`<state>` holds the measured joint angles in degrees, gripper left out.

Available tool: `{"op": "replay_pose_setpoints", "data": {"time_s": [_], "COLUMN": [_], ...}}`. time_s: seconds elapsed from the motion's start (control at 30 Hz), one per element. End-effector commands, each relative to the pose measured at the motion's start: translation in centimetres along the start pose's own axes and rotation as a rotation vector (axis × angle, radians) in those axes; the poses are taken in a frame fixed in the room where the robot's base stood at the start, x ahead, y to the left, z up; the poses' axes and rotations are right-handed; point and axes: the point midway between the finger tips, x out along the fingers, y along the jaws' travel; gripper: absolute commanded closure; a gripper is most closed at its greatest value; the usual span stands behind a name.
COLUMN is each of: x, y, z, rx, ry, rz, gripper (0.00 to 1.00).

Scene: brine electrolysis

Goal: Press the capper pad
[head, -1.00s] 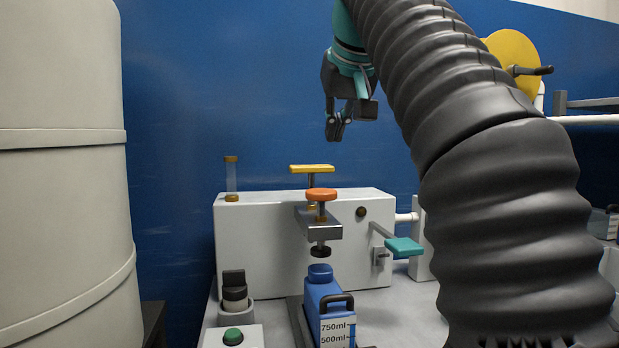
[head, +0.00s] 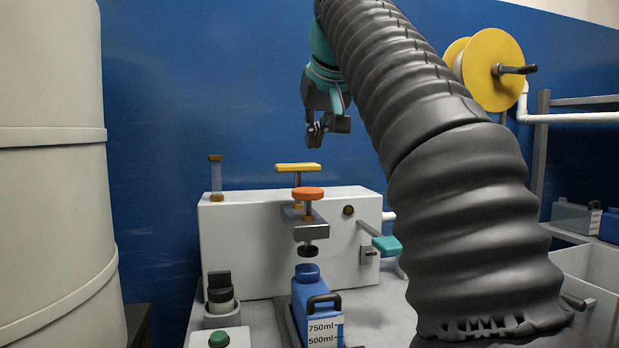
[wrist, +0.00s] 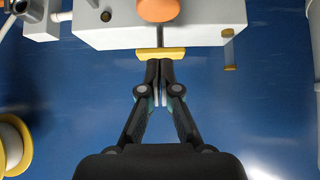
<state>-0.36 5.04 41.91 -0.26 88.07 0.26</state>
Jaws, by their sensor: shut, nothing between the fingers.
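The orange round capper pad (head: 308,193) tops a plunger through a grey bracket (head: 306,228) on the front of the white machine. It also shows at the top edge of the wrist view (wrist: 158,10). A blue jug (head: 309,305) with a blue cap and volume marks stands upright below the plunger's black foot (head: 307,250), with a gap between them. My gripper (head: 315,142) is shut and empty, in the air above the pad and apart from it. In the wrist view its fingertips (wrist: 160,62) overlap the yellow bar (wrist: 175,53).
A yellow T-shaped handle (head: 298,167) rises behind the pad. A teal lever (head: 386,244) juts out at right, and a green button (head: 219,339) sits at lower left. A large pale tank (head: 50,180) fills the left side. Yellow reels (head: 490,70) stand at right.

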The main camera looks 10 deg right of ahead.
Motion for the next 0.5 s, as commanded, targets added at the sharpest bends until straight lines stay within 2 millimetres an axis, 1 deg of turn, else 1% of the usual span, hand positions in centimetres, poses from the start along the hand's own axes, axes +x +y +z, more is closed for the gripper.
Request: {"op": "replay_pose_setpoints", "data": {"time_s": [0.03,0.3,0.5], "x": [1.0,6.1,7.3], "y": [0.0,0.0,0.0], "z": [0.1,0.1,1.6], "rx": [0.0,0.0,0.0], "ry": [-0.004,-0.003,0.0], "rz": [0.0,0.0,0.0], "gripper": [1.0,1.0,1.0]}}
